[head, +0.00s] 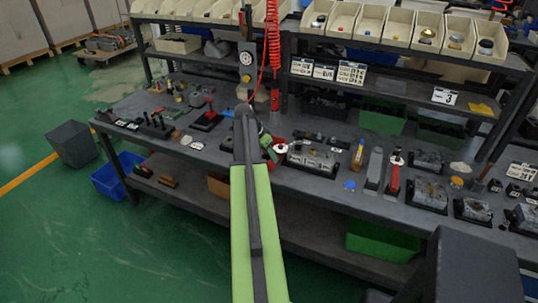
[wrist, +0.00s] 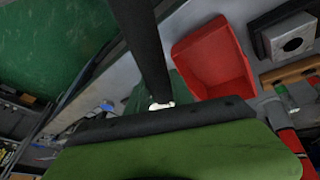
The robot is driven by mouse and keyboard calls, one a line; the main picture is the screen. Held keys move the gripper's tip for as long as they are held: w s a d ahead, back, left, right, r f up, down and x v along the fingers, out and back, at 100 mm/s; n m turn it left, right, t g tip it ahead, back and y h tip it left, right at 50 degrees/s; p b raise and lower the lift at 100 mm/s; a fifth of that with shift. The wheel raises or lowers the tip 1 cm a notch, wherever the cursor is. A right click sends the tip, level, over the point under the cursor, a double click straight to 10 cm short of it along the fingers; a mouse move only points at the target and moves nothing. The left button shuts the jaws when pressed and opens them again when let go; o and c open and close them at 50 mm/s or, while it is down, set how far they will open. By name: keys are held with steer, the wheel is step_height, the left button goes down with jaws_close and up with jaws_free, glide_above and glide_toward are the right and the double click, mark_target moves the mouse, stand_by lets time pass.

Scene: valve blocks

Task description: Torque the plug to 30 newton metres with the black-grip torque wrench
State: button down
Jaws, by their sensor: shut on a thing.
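My gripper (wrist: 160,106) is shut on a long black shaft, which I take for the black-grip torque wrench (wrist: 143,45). The shaft runs up the wrist view, with a small bright spot at its lower end. In the head view my green arm reaches over the bench and its dark end hides the jaws and most of what they hold. A grey valve block (head: 313,160) sits just right of the arm's end. A red-handled tool (head: 393,180) lies farther right, beside a long grey holder (head: 374,166) that looks empty. I cannot make out the plug.
The bench (head: 345,188) is crowded, with more metal blocks (head: 428,194) at right and small tools at left. A gauge column (head: 246,60) and red coiled hose (head: 272,40) stand behind the arm. The wrist view shows a red bin (wrist: 213,60) and a holed block (wrist: 290,42).

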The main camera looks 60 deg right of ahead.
steer(key=shift+r, duration=0.1)
stand_by(0.3)
steer(key=shift+r+p, duration=0.55)
steer(key=shift+p, duration=0.1)
step_height(320, 180, up, 7)
steer(key=p, duration=0.6)
steer(key=shift+f+p, duration=0.2)
steer(key=shift+p, duration=0.1)
steer(key=shift+f, duration=0.1)
